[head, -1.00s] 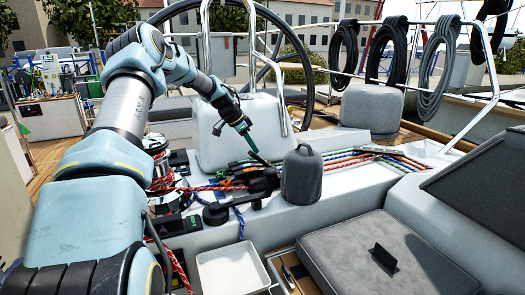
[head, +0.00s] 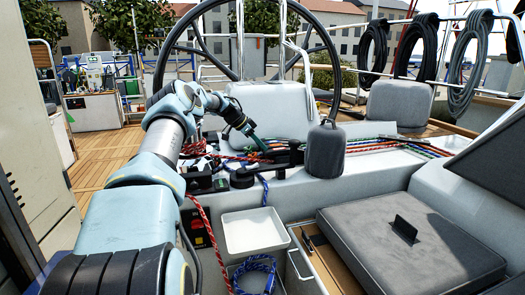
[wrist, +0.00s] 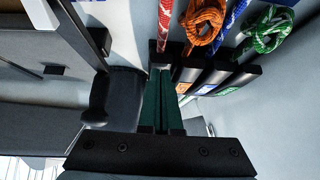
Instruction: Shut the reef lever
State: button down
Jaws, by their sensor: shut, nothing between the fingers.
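A bank of black rope clutches with levers (head: 283,153) sits on the white cockpit ledge. In the wrist view several black levers (wrist: 213,78) lie side by side, with orange, blue and green labels. I cannot read which one is the reef lever. My gripper (head: 264,148) points down at the left part of the bank in the head view. In the wrist view its green fingers (wrist: 162,82) are shut and empty, close beside the leftmost levers. I cannot tell whether they touch one. The fingers hide part of the bank.
A grey covered winch (head: 326,152) stands just right of the clutches. Coloured ropes (head: 385,145) run across the ledge. A white tray (head: 252,232), a grey cushion (head: 400,250) and a blue rope coil (head: 255,272) are nearer. The steering wheel (head: 185,60) stands behind.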

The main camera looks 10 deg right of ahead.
jog(key=shift+s+a+f+h+b, duration=0.2)
jog(key=shift+f+b, duration=0.15)
jog(key=shift+f, duration=0.5)
jog(key=shift+s+a+f+h+b, duration=0.1)
jog(key=shift+a+f+h+b, duration=0.15)
jog(key=shift+f, duration=0.55)
jog(key=shift+d, duration=0.1)
jog(key=a+r+b, duration=0.1)
jog(key=a+r, duration=0.4)
jog(key=r, duration=0.3)
jog(key=shift+s, duration=0.2)
jog(key=shift+d, duration=0.1)
